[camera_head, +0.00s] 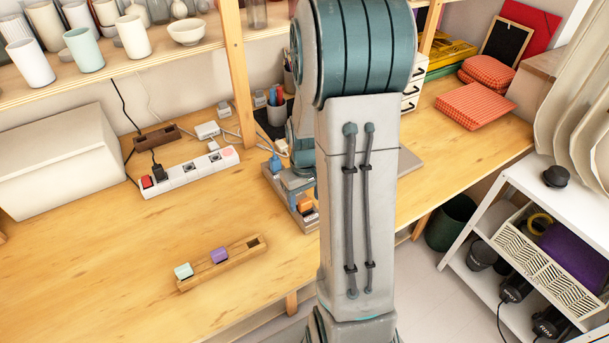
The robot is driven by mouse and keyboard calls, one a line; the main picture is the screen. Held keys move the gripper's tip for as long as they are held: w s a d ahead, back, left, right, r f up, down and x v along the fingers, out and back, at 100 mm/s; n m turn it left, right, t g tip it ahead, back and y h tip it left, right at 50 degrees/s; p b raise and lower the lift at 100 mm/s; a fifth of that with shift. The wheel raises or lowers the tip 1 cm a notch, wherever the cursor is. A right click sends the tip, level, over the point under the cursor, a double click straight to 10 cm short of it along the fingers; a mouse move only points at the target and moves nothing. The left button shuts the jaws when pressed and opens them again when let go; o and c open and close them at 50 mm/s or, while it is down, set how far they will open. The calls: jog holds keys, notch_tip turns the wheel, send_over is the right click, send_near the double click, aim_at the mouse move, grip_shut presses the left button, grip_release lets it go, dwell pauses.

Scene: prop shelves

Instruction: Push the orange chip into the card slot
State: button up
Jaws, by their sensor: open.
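A small orange block (305,203), which looks like the orange chip, shows on a grey tray-like holder (286,200) just left of my arm's upright link. My gripper (297,186) is directly above or beside it, pointing down, and partly hidden by my arm. The jaws are open; whether they touch the orange piece cannot be told. A wooden holder (222,264) lies near the table's front edge. It carries a mint chip (184,271) and a purple chip (219,255), with a dark empty recess at its right end. I cannot tell which opening is the card slot.
A white power strip (190,172) with plugs and cables lies behind on the wooden table. A pen cup (276,108) and a shelf post (237,75) stand near my arm. A pale box (60,160) is at left. The table's front left is clear.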

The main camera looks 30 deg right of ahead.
aim_at(305, 201)
notch_tip(305, 201, up, 12)
dwell(0.3)
jog(key=shift+f, duration=0.1)
dwell(0.3)
jog(key=s+a+r+t, duration=0.3)
jog(key=s+a+r, duration=0.2)
jog(key=s+a, duration=0.7)
jog(key=shift+s, duration=0.15)
jog(key=shift+a, duration=0.1)
